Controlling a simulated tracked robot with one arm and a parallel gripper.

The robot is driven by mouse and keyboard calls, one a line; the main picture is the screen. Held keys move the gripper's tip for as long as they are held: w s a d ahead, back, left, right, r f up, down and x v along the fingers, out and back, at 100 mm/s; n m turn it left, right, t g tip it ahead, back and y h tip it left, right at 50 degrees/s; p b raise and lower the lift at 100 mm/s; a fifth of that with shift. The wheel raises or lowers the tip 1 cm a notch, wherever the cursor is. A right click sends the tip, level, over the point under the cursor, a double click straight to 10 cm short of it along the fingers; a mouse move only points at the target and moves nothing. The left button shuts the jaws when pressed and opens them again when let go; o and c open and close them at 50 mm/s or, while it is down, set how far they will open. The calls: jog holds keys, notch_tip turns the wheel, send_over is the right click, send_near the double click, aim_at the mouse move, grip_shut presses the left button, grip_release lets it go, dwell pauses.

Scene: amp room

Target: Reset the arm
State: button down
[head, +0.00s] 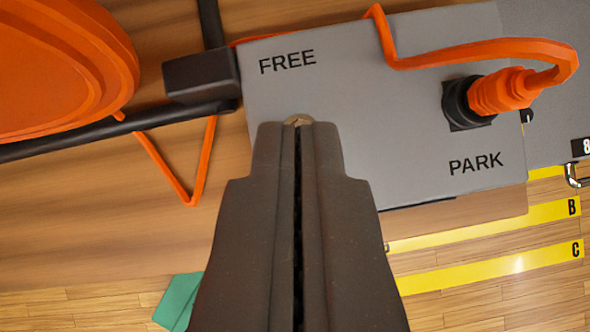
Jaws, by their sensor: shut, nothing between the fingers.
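My gripper (297,128) points up the picture from the bottom centre. Its two dark fingers are shut against each other with nothing between them. The tips overlap the lower left part of a grey panel (350,110) marked FREE and PARK. A small brass-coloured bit shows right at the tips; I cannot tell what it is or whether they touch it. An orange plug (500,92) sits in a black socket (462,105) above the word PARK, at the panel's right.
An orange cable (470,52) loops from the plug over the panel's top. A large orange rounded object (60,65) is at upper left, beside black bars (120,122). Yellow strips (490,270) marked B and C lie lower right. A green piece (180,301) shows lower left.

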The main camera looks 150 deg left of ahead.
jog(key=shift+v, duration=0.9)
jog(key=shift+s+f, duration=0.1)
jog(key=s+d+r+m+t+h, duration=0.1)
jog(key=s+r+m+t, duration=0.1)
jog(key=r, duration=1.1)
jog(key=s+r+m+t+h, duration=0.2)
jog(key=s+r+t, duration=0.2)
jog(key=r, duration=1)
jog(key=s+d+r+m+t+h, duration=0.1)
jog(key=s+r, duration=0.4)
jog(key=r, duration=0.9)
jog(key=m+t, duration=0.1)
jog(key=t, duration=0.1)
jog(key=shift+s+d+r+t, duration=0.2)
jog(key=shift+s+d+t, duration=0.1)
